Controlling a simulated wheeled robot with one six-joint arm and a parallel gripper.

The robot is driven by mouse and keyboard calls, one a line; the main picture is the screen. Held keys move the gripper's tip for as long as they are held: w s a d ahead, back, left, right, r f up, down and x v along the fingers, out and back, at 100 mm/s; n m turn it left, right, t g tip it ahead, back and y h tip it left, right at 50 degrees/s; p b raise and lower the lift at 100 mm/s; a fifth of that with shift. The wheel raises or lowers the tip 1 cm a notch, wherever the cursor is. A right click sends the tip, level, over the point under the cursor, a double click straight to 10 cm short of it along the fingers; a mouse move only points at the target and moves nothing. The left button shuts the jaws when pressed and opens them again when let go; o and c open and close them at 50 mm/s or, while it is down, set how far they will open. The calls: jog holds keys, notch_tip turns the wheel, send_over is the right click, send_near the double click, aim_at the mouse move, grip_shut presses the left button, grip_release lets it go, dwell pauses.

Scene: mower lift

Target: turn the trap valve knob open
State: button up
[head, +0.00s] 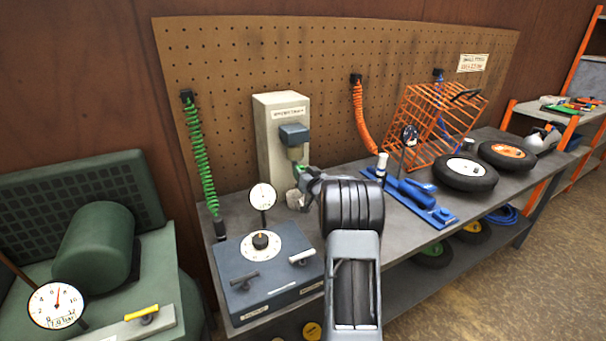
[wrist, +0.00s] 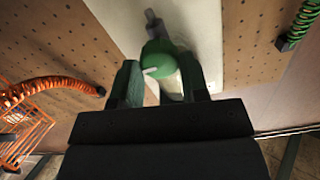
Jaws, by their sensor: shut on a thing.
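The trap valve knob is green with a pale pointer mark (wrist: 164,62). In the wrist view it sits between the two dark fingers of my gripper (wrist: 160,82), which is shut on it. A grey stem shows beyond the knob. In the head view my gripper (head: 306,178) reaches to just under the blue-grey trap unit (head: 293,135), mounted on a pale upright box (head: 273,118) with a label. The knob is mostly hidden there by the gripper and is too small to read its turn.
A blue-grey box with a dial (head: 260,244) and small handles stands at left on the bench, with a gauge above it. A pale cup (head: 293,200) stands below the trap. Blue parts, tyres and an orange wire cage (head: 437,120) stand at right. Coiled hoses hang on the pegboard.

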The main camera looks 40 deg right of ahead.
jog(key=shift+f, duration=0.1)
jog(key=shift+a+n+b, duration=0.2)
jog(key=shift+n+b, duration=8)
jog(key=shift+n, duration=0.7)
jog(key=o, duration=0.9)
jog(key=s+a, duration=0.2)
jog(key=s, duration=1.1)
jog(key=shift+s, duration=0.3)
